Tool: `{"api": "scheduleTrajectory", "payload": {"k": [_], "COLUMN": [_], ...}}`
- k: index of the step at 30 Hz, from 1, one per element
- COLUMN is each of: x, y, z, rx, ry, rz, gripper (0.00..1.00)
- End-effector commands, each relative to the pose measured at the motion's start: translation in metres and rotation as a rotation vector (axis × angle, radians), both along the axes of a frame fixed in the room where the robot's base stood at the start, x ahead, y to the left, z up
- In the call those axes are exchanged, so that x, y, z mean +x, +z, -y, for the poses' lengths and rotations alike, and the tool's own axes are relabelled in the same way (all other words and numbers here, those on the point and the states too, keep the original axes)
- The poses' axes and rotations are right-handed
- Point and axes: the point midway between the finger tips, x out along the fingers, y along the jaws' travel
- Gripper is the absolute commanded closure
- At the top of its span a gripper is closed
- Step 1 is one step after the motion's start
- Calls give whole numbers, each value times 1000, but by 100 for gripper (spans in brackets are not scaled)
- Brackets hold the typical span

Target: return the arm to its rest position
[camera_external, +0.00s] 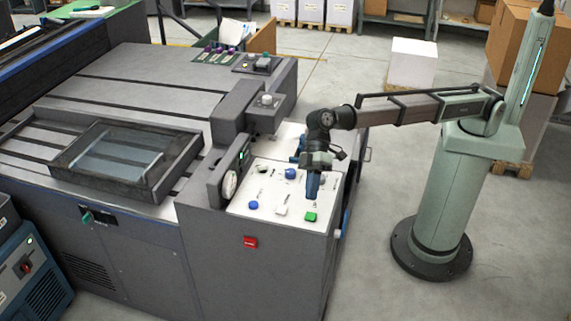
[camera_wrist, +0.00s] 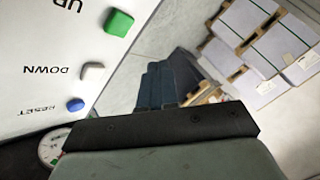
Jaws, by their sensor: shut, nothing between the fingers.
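My arm reaches left from its green column on the right in the external view. My gripper (camera_external: 313,188) points down over the right side of the white control panel (camera_external: 268,225). Its blue fingers are shut and empty. In the wrist view the shut fingers (camera_wrist: 168,88) show beside the panel's edge, over the floor. I cannot tell the exact gap between the fingertips and the panel.
The panel carries a green button (camera_wrist: 118,22), a white button (camera_wrist: 92,71) and a blue button (camera_wrist: 75,105). A gauge (camera_external: 229,184) and a dark raised block (camera_external: 237,112) stand at the panel's left and back. Floor between machine and column is clear.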

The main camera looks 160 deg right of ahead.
Motion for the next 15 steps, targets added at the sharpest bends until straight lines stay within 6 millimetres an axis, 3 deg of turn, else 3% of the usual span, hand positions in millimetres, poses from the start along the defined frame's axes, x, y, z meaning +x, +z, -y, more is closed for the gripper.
{"api": "scheduleTrajectory", "payload": {"k": [5,8,11,15], "x": [1,4,8,10], "y": [-5,-21,-51,-101], "z": [-7,-29,-68,-139], "rx": [0,1,1,-6], "ry": [5,23,55,113], "rz": [-6,-28,-69,-146], "gripper": [100,100,100,100]}}
